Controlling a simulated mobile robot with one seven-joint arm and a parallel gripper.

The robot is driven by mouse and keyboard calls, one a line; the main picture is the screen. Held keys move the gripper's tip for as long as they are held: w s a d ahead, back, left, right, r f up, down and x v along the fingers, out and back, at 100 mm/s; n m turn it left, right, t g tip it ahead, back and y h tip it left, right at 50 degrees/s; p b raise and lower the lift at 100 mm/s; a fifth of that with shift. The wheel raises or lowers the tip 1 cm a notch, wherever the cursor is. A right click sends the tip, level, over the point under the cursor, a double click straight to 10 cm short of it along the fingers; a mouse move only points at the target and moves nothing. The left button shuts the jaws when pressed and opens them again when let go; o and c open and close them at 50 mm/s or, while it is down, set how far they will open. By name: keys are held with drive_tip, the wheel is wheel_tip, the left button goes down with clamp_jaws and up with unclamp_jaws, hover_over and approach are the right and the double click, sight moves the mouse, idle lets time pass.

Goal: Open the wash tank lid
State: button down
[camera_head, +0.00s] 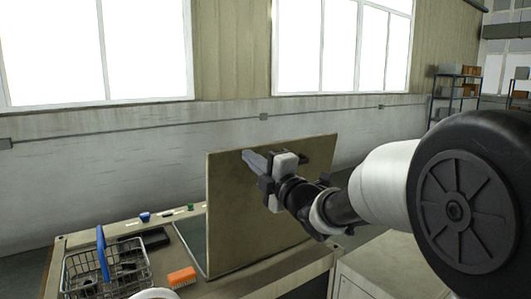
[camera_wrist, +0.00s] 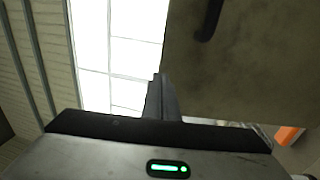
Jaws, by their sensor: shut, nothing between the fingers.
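The wash tank lid (camera_head: 228,225) is a flat olive-brown panel. It stands steeply raised, close to upright, above the bench-like tank top. My gripper (camera_head: 252,160) is in front of the lid's upper part in the head view, with its fingers shut and empty. In the wrist view the shut fingers (camera_wrist: 158,95) are beside the edge of the lid (camera_wrist: 250,75). A dark handle (camera_wrist: 208,22) shows on the lid there, apart from the fingers. I cannot tell whether the fingers touch the lid. My arm hides part of the lid's right side.
A wire basket (camera_head: 78,268) with a blue handle (camera_head: 102,250) stands on the top (camera_head: 75,240) left of the lid. An orange block (camera_head: 182,277) lies beside it. Small blue and green items sit behind. Shelves (camera_head: 457,92) stand far right, against the wall.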

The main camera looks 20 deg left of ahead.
drive_tip(key=shift+x, duration=0.95)
drive_tip(key=shift+r, duration=0.1)
drive_tip(key=w+a+r+g+h+p, duration=0.1)
drive_tip(key=w+a+h+p, duration=0.1)
drive_tip(key=w+a+p, duration=0.5)
drive_tip(key=w+a, duration=0.2)
drive_tip(key=a, duration=0.2)
drive_tip(key=shift+w+r+g+p, duration=0.25)
drive_tip(key=shift+w+g+p, duration=0.05)
drive_tip(key=shift+w+p, duration=0.1)
drive_tip(key=shift+s+a, duration=0.1)
